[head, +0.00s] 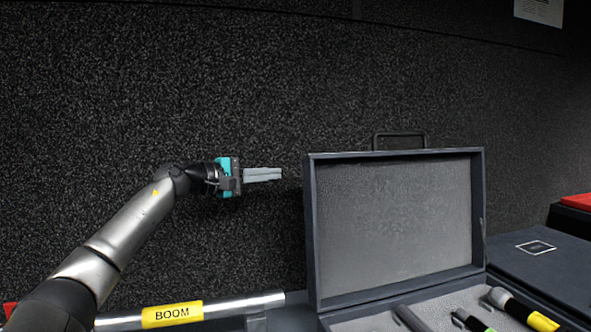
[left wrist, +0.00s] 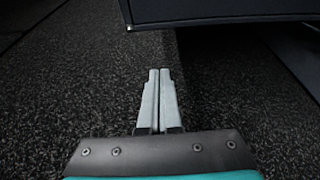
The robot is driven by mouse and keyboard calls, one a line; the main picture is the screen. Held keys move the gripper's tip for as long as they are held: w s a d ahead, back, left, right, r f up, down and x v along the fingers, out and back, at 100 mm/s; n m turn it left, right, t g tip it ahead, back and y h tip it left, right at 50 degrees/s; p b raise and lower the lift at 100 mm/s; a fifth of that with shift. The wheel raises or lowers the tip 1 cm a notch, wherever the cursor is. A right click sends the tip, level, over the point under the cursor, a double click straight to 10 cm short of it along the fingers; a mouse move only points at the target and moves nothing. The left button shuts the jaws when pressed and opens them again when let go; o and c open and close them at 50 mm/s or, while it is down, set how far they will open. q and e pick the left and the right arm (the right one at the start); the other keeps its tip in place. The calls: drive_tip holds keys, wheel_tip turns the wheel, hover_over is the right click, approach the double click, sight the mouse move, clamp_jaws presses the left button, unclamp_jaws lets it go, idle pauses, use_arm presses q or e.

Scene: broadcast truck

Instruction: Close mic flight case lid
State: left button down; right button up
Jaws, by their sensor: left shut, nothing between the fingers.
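The mic flight case lid (head: 395,222) stands open and upright in the head view, its grey padded inside facing me and a dark handle (head: 399,136) on its top edge. The case base (head: 345,321) lies below it, cut off by the bottom of the view, with several microphones in it. My left gripper (head: 281,174) is shut and empty, just left of the lid's upper left edge, pointing right. In the left wrist view the shut fingers (left wrist: 158,72) point toward the lid's dark edge (left wrist: 225,19), apart from it in the picture. My right gripper is not in view.
A silver boom pole with a yellow BOOM label (head: 172,314) lies at the lower left. A dark carpeted wall (head: 250,80) rises behind. A dark closed case (head: 537,250) and a red item (head: 577,201) are at the right.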

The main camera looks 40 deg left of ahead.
use_arm(q)
drive_tip(key=w+d, duration=0.4)
drive_tip(key=shift+d+r+p, duration=0.2)
drive_tip(key=shift+d+p, duration=0.15)
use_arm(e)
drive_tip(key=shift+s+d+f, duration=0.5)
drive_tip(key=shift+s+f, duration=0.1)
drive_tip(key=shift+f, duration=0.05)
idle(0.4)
